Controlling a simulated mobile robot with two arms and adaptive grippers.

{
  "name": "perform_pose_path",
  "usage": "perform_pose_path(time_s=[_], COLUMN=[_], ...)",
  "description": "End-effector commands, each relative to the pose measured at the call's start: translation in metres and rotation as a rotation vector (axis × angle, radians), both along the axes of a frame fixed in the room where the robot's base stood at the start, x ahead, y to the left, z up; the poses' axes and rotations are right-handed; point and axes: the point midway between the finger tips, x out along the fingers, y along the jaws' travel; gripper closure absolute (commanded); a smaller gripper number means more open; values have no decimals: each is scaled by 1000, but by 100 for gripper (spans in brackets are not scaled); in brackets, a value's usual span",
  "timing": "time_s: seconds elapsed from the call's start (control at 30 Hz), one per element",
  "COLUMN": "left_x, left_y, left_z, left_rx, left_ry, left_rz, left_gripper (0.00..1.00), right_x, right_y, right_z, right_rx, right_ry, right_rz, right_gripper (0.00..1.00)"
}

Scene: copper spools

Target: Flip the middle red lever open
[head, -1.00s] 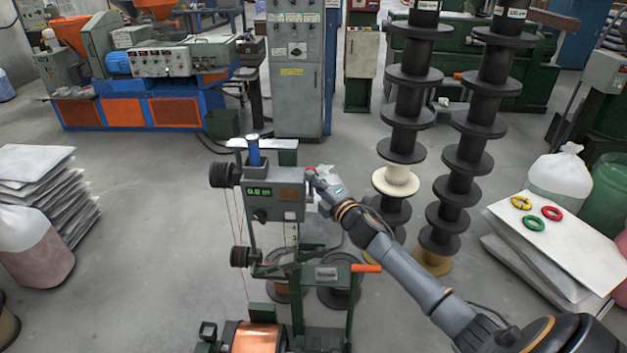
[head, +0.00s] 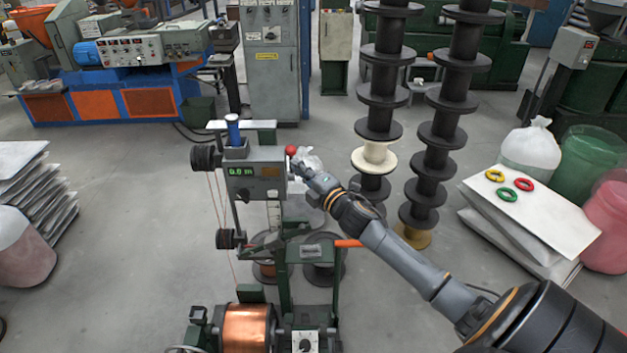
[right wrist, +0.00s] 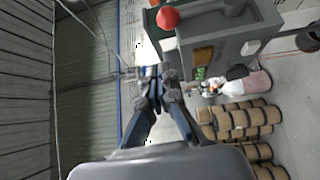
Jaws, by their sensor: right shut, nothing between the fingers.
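The red lever shows as a round red knob (head: 291,150) at the upper right corner of a grey control box (head: 255,178) with a green display. In the right wrist view the knob (right wrist: 167,16) is at the top, on a grey arm beside the box (right wrist: 225,40). My right gripper (head: 303,163) is just right of and below the knob in the head view. In the right wrist view its fingertips (right wrist: 154,76) are together and empty, apart from the knob. Whether the lever is open is unclear. My left gripper is out of view.
Below the box are a green frame with an orange handle (head: 347,243) and a copper spool (head: 246,328). Stacked black spools (head: 378,120) stand close behind my right arm. A white stack with colored rings (head: 530,205) is at right.

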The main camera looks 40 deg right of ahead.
Motion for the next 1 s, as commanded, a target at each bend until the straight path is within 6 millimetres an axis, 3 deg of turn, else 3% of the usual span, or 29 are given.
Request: perform_pose_path(time_s=[0.2, 0.4, 1.0], left_x=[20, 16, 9], left_y=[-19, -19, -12], left_z=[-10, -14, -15], left_rx=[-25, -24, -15], left_ry=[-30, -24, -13], left_rz=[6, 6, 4], left_gripper=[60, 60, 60], right_x=[-38, -59, -63], right_y=[1, 1, 1], right_z=[2, 7, 9], right_rx=[-1, 0, 1], right_ry=[2, 1, 0], right_rz=[3, 1, 1], right_gripper=[100, 100, 100])
